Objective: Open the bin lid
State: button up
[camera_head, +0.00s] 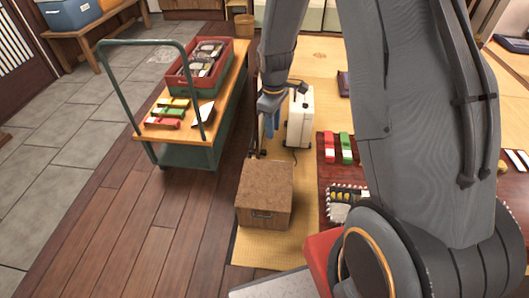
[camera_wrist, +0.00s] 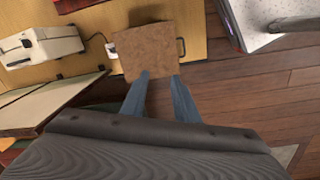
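The bin (camera_head: 263,208) is a brown box with a dark handle on its front face, standing on the yellow matting beside the wooden floor. Its speckled brown lid (camera_head: 266,180) lies flat and shut on top. The lid also shows in the wrist view (camera_wrist: 146,45) as a square seen from above. My gripper (camera_head: 265,140) hangs beyond the bin's far edge in the head view, with its blue fingers pointing down. In the wrist view the two fingers (camera_wrist: 160,76) are apart with nothing between them, their tips overlapping the lid's near edge. Contact cannot be told.
A green-framed cart (camera_head: 187,156) with a red crate (camera_head: 184,82) stands left of my gripper. A white appliance (camera_head: 300,117) stands just right of it. A low dark red table (camera_head: 330,172) with food is right of the bin. Wooden floor left of the bin is clear.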

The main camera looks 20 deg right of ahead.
jog(key=w+f+n, duration=0.2)
jog(key=f, duration=0.7)
jog(key=w+a+f+n+p, duration=0.1)
jog(key=w+f+n, duration=0.1)
jog(key=f, duration=0.7)
jog(key=shift+w+a, duration=0.2)
jog(key=shift+w, duration=0.3)
jog(key=shift+c, duration=0.5)
grip_shut()
jog(key=shift+o, duration=0.5)
grip_release()
